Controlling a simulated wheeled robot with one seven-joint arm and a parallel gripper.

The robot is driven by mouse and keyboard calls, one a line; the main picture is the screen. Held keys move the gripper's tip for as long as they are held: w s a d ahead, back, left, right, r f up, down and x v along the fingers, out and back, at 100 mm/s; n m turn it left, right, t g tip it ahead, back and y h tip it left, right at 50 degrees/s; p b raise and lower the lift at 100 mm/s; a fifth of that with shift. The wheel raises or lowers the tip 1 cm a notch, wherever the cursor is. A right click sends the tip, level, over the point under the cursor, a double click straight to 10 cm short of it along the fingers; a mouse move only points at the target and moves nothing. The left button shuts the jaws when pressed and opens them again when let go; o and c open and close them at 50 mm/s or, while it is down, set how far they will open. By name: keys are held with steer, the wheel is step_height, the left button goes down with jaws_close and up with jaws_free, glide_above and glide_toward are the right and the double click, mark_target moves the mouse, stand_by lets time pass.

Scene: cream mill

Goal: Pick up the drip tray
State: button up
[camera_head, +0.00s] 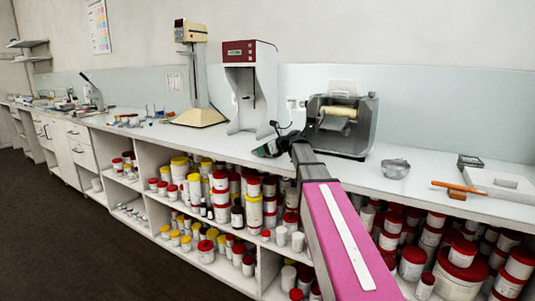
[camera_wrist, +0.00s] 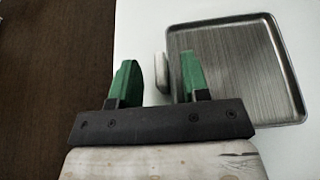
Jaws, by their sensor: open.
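The drip tray is a square, shallow, brushed-metal tray (camera_wrist: 240,75) with a raised rim, on the white counter at the right of the wrist view. My gripper (camera_wrist: 158,72) is open, with two green fingers. The right finger overlaps the tray's left rim in the picture; the left finger is left of the tray, near the counter's edge. A small pale piece lies between the fingers, beside the tray's left rim; I cannot tell whether it belongs to the tray. In the head view my gripper (camera_head: 270,147) is over the counter, and I cannot make out the tray there.
A grey mill with a pale roller (camera_head: 341,124) stands just right of my gripper. A red-topped machine (camera_head: 250,85) stands behind it. A clear bowl (camera_head: 395,168) is to the right. Shelves below hold many tubs. The counter's edge drops to a dark floor (camera_wrist: 50,90).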

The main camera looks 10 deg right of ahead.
jaws_close()
steer(key=shift+r, duration=0.1)
